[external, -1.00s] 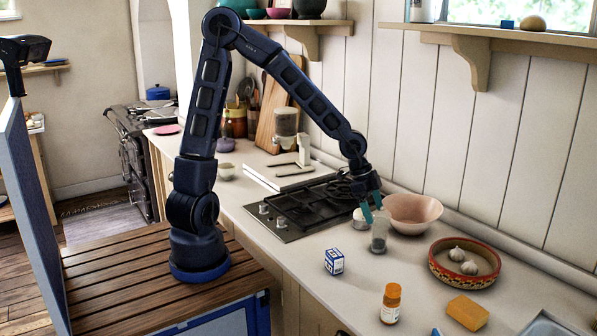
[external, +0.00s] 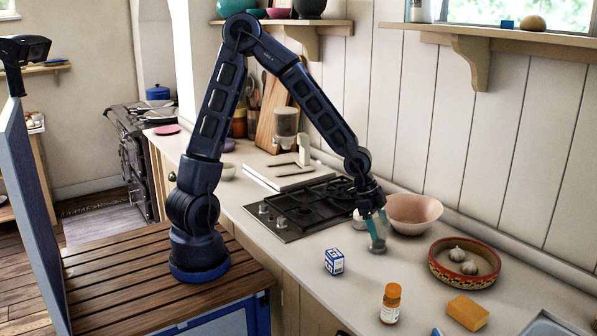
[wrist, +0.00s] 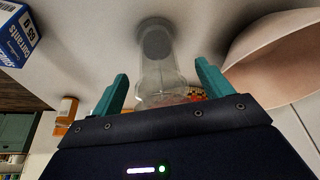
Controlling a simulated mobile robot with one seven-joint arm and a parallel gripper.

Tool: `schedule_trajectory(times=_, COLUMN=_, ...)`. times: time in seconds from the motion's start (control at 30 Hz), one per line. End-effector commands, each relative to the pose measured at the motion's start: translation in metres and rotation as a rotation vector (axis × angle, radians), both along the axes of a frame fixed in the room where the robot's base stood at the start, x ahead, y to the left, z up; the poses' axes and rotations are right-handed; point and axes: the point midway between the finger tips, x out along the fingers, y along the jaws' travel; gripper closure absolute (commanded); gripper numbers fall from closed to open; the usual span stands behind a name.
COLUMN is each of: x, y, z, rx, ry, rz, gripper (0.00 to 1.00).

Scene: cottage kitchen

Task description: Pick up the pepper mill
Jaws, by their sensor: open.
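The pepper mill (external: 378,246), a clear body with a grey end, stands upright on the counter to the right of the hob. In the wrist view the see-through pepper mill (wrist: 158,70) lies between the two teal fingers, with its grey end away from the camera. My gripper (external: 376,224) is open and pointing down, with its fingers around the upper part of the mill. In the wrist view my gripper (wrist: 161,72) shows a gap between each finger and the mill. The mill's upper end is partly hidden by the fingers in the external view.
A pink bowl (external: 414,214) stands close behind the mill. A blue and white currants box (external: 334,262) and an orange bottle (external: 391,304) stand in front. A patterned dish (external: 441,271) with garlic and an orange block (external: 467,312) lie to the right. The hob (external: 290,224) is left.

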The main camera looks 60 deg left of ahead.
Motion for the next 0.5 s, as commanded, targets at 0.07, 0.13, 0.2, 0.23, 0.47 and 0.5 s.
schedule_trajectory(times=0.07, x=0.0001, y=-0.0009, z=-0.0016, rx=0.0, ry=0.0, rz=0.0, gripper=0.22)
schedule_trajectory(times=0.13, x=0.0002, y=-0.0012, z=-0.002, rx=0.0, ry=0.0, rz=0.0, gripper=0.22)
schedule_trajectory(times=0.2, x=0.0003, y=-0.001, z=-0.002, rx=0.0, ry=0.0, rz=0.0, gripper=0.22)
schedule_trajectory(times=0.23, x=0.0003, y=-0.001, z=-0.002, rx=0.0, ry=0.0, rz=0.0, gripper=0.22)
schedule_trajectory(times=0.47, x=0.0002, y=-0.0009, z=-0.0019, rx=0.0, ry=0.0, rz=0.0, gripper=0.51)
schedule_trajectory(times=0.5, x=0.0002, y=-0.0009, z=-0.0019, rx=0.0, ry=0.0, rz=0.0, gripper=0.59)
